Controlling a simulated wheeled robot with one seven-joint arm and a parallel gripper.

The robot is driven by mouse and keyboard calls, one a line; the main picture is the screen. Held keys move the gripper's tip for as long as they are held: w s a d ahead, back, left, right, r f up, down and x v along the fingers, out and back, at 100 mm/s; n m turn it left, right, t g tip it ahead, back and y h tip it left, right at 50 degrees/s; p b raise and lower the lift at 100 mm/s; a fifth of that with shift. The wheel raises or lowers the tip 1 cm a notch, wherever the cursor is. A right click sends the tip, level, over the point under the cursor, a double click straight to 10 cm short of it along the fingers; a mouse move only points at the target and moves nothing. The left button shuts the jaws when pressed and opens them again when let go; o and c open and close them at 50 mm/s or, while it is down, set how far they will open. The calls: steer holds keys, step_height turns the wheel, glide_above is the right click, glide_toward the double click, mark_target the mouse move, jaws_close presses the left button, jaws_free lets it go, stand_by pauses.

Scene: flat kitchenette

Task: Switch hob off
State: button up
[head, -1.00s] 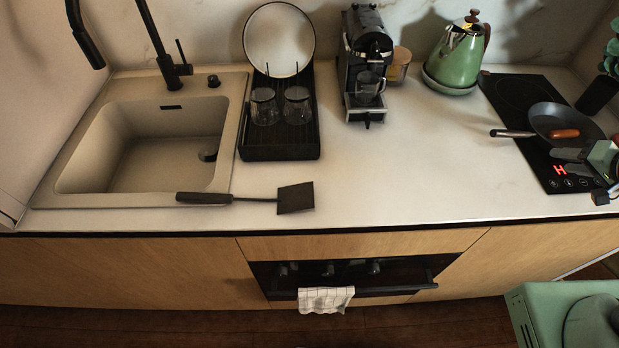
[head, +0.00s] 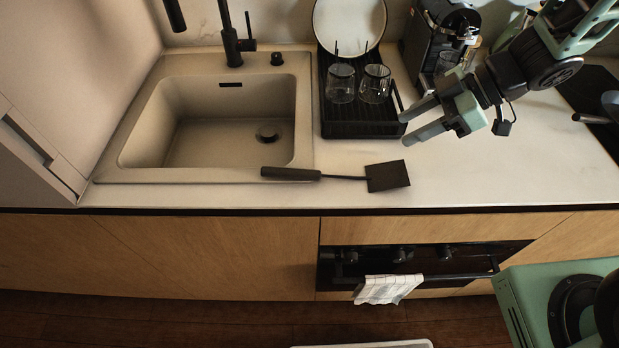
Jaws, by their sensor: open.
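The black hob (head: 592,90) is at the right edge of the head view and is cut off by the frame. Its control display is out of view. A pan (head: 611,103) on the hob shows only in part, with its handle (head: 589,119) pointing left. My gripper (head: 405,129) is open and empty above the worktop, left of the hob. Its two fingers point left, in front of the coffee machine and close to the right side of the dish rack in the picture.
The dish rack (head: 362,130) holds two glasses and a plate. A black spatula (head: 388,176) lies near the front edge, beside the sink (head: 212,160). The coffee machine (head: 432,35) stands behind my gripper. A towel (head: 388,289) hangs on the oven handle. The worktop's front right is clear.

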steer(key=s+a+n, duration=0.1)
steer(key=s+a, duration=0.1)
steer(key=a, duration=0.2)
glide_toward(326, 175)
steer(key=a, duration=0.1)
steer(key=a+f, duration=0.1)
steer(key=a, duration=0.1)
steer(key=shift+w+f+g, duration=0.15)
steer(key=shift+w+g, duration=0.05)
steer(key=shift+g, duration=0.2)
steer(key=shift+p+x, duration=0.3)
steer(key=shift+x, duration=2.55)
steer(key=shift+w, duration=0.15)
jaws_close()
